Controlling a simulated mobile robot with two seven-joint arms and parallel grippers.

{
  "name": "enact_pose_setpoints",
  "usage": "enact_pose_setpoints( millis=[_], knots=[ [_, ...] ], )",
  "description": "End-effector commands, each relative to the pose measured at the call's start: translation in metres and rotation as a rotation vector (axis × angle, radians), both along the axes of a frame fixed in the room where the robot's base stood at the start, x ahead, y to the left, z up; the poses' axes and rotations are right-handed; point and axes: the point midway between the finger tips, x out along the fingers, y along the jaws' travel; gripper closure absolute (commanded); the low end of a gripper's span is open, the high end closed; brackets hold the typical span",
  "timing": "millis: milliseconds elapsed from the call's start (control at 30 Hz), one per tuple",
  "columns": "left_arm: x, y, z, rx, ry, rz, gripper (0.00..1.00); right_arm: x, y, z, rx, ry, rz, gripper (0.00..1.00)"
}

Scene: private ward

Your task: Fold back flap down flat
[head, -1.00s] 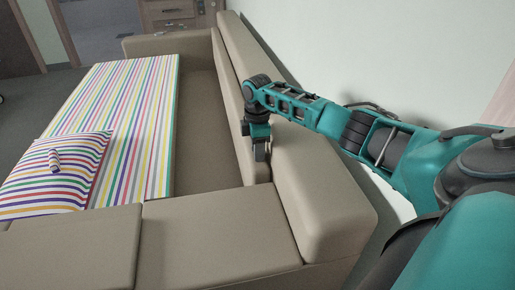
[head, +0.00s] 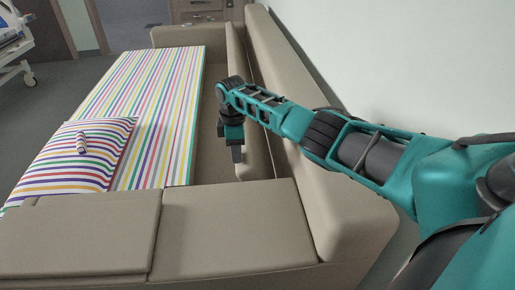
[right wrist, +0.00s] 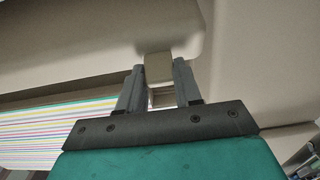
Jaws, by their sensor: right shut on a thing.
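The back flap (head: 255,152) is a long beige padded panel along the sofa's backrest side. It stands up steeply, apart from the backrest (head: 300,95), and is not flat. My right gripper (head: 237,153) is at the flap's near part, on its seat side. In the right wrist view my right gripper (right wrist: 158,85) is shut on a small beige tab (right wrist: 158,68) at the edge of the flap (right wrist: 85,40). The flap's lower edge is hidden in the head view. My left gripper is not in view.
A beige near armrest section (head: 235,225) closes the front. A wall (head: 400,60) stands behind the backrest. A wheeled bed (head: 15,45) is far left.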

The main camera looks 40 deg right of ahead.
Motion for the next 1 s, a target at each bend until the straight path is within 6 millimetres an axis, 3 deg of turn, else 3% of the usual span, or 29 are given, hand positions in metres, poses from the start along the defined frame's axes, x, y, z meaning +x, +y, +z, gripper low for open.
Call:
enact_pose_setpoints(
  millis=[33,100,300,900,933,1000],
  knots=[
    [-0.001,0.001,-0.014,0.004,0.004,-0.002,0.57,0.008,0.017,-0.008,0.021,-0.013,0.003,1.00],
    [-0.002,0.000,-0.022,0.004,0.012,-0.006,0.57,0.013,0.026,-0.012,0.021,-0.014,0.004,1.00],
    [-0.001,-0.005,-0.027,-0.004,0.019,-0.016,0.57,0.022,0.043,-0.021,0.019,-0.013,0.005,1.00],
    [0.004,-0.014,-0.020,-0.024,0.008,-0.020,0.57,0.027,0.051,-0.022,0.017,-0.011,0.006,1.00],
    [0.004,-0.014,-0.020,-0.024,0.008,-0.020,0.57,0.027,0.051,-0.022,0.017,-0.012,0.006,0.63],
    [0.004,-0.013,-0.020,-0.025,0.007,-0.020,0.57,0.027,0.051,-0.022,0.016,-0.010,0.006,0.56]
  ],
)
